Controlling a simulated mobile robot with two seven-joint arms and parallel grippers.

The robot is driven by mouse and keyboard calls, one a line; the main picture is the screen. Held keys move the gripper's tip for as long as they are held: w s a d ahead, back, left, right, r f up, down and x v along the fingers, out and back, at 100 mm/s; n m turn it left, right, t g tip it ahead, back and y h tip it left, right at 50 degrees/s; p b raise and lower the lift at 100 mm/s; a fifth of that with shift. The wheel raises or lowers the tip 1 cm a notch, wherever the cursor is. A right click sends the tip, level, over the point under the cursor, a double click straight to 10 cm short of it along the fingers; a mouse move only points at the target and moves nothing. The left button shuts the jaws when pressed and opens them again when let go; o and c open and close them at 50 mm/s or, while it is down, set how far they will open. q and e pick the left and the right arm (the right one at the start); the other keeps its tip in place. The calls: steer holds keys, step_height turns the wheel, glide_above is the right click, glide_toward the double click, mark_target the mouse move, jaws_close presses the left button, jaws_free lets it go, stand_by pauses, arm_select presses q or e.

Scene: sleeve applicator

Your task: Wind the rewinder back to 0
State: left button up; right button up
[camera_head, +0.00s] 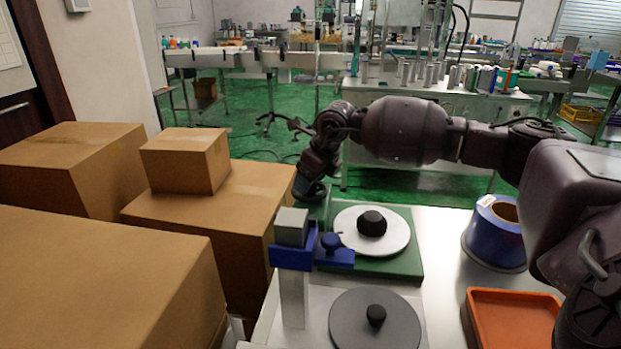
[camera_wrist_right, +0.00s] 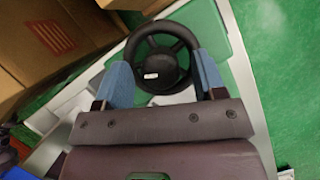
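The rewinder has a green base (camera_head: 405,268) with a white disc (camera_head: 352,226) and a black knob in its middle. A black handwheel (camera_head: 311,196) shows at its back left. My right gripper (camera_head: 314,183) reaches down to that handwheel from the back. In the right wrist view, the spoked handwheel (camera_wrist_right: 150,75) lies just beyond and between my two blue fingers (camera_wrist_right: 162,72). The fingers stand wide apart, one at each side of the rim; contact is hard to tell. I cannot read any counter or number. My left gripper is not in view.
A grey disc with a black knob (camera_head: 376,315) lies in front. A post with a grey block (camera_head: 291,227) and blue clamp stands left of it. A blue roll (camera_head: 493,240) and an orange tray (camera_head: 512,318) sit to the right. Cardboard boxes (camera_head: 205,215) crowd the left.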

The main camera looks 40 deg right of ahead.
steer(key=c, duration=0.8)
steer(key=shift+f+n+g+y, duration=0.1)
steer(key=shift+n+g+y, duration=0.4)
steer(key=shift+n, duration=1.4)
steer(key=shift+d+n, duration=0.1)
steer(key=shift+n, duration=0.4)
steer(key=shift+c, duration=0.2)
steer(key=o, duration=0.9)
steer(key=shift+y, duration=0.3)
steer(key=shift+o, duration=0.2)
